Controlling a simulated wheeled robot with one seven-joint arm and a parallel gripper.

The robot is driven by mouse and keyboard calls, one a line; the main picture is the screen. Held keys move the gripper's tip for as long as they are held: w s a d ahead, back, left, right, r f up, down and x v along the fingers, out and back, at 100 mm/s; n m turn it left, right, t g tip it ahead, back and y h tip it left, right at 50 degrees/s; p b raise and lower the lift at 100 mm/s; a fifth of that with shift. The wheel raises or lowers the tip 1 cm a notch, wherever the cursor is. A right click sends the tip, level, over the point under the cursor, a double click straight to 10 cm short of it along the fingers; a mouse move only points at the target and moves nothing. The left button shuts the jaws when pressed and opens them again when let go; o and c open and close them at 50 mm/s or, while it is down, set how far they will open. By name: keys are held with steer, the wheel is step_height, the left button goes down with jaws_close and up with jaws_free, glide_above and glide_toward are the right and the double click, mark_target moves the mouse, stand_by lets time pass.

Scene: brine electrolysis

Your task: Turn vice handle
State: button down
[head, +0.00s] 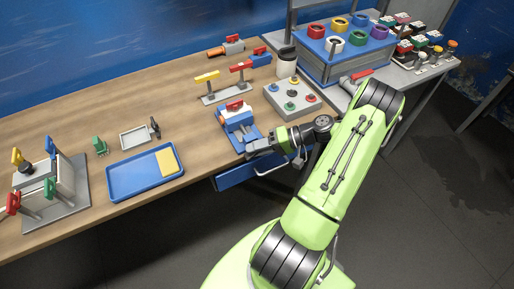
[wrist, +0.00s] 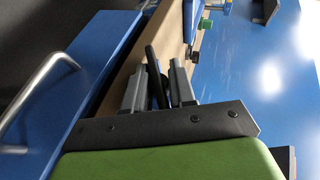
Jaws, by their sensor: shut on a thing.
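The blue vice (head: 236,125) with a red piece on top stands at the front edge of the wooden bench in the head view. My gripper (head: 255,147) reaches in from the right, at the vice's front end. In the wrist view the two grey fingers of my gripper (wrist: 161,72) stand on either side of a dark bar, the vice handle (wrist: 154,74), and are shut on it. In the head view the handle is too small and covered to make out.
A blue drawer (wrist: 88,62) with a metal pull sits under the bench edge, close to my gripper. A grey button box (head: 291,98) stands right of the vice. A blue tray (head: 125,181) lies to the left. Bench between the tray and vice is clear.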

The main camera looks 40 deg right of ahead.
steer(key=shift+s+d+f, duration=0.1)
steer(key=shift+s+f, duration=0.05)
steer(key=shift+f, duration=0.1)
stand_by(0.6)
steer(key=c, duration=1.2)
jaws_free()
steer(key=shift+r, duration=0.15)
steer(key=shift+s+d+r+p, duration=0.3)
steer(key=shift+r+p, duration=0.2)
steer(key=shift+p, duration=0.05)
steer(key=s+d+r+p, duration=0.8)
steer(key=s+r+p, duration=0.1)
steer(key=r+p, duration=0.2)
steer(key=shift+d+p, duration=0.25)
steer(key=shift+p, duration=0.25)
